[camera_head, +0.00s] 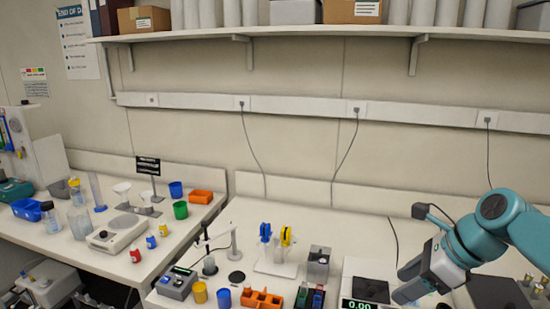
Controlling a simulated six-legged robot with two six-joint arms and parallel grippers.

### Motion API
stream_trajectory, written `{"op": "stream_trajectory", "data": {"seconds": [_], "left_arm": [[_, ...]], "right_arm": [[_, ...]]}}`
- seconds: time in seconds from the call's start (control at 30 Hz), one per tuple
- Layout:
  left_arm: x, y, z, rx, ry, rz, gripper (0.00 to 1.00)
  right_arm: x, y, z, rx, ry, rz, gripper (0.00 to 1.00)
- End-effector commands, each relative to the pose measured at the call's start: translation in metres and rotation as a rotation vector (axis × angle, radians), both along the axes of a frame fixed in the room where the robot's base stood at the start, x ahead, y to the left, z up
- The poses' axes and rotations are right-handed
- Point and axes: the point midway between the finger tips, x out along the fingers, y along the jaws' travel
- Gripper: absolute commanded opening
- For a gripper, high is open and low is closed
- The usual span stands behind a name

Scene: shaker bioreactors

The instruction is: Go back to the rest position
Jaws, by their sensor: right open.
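My right arm, teal and grey, comes in from the right edge. Its gripper (406,292) points down and to the left over the bench, beside a balance with a dark pan (370,290) and a lit display. The fingertips are small in the picture, and I see nothing held between them. My left arm and gripper are not in view.
Near the right gripper are a grey block (318,262), an orange rack (262,299) and a stand with blue and yellow clamps (276,262). A left bench holds a white hotplate (118,232) and bottles. A shelf (300,33) crosses above. The bench back is mostly clear.

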Motion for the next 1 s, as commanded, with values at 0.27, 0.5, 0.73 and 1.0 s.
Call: {"op": "stream_trajectory", "data": {"seconds": [0.27, 0.5, 0.73, 1.0], "left_arm": [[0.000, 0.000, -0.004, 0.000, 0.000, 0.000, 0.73], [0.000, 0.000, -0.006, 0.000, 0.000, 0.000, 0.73], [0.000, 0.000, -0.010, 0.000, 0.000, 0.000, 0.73], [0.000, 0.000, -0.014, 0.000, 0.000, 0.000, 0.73]], "right_arm": [[0.005, 0.011, -0.063, 0.014, 0.139, 0.032, 0.53], [-0.013, 0.033, -0.143, 0.023, 0.317, 0.082, 0.53], [-0.062, 0.066, -0.266, 0.001, 0.430, 0.251, 0.53], [-0.211, 0.118, -0.426, -0.044, 0.212, 0.906, 0.53]]}}
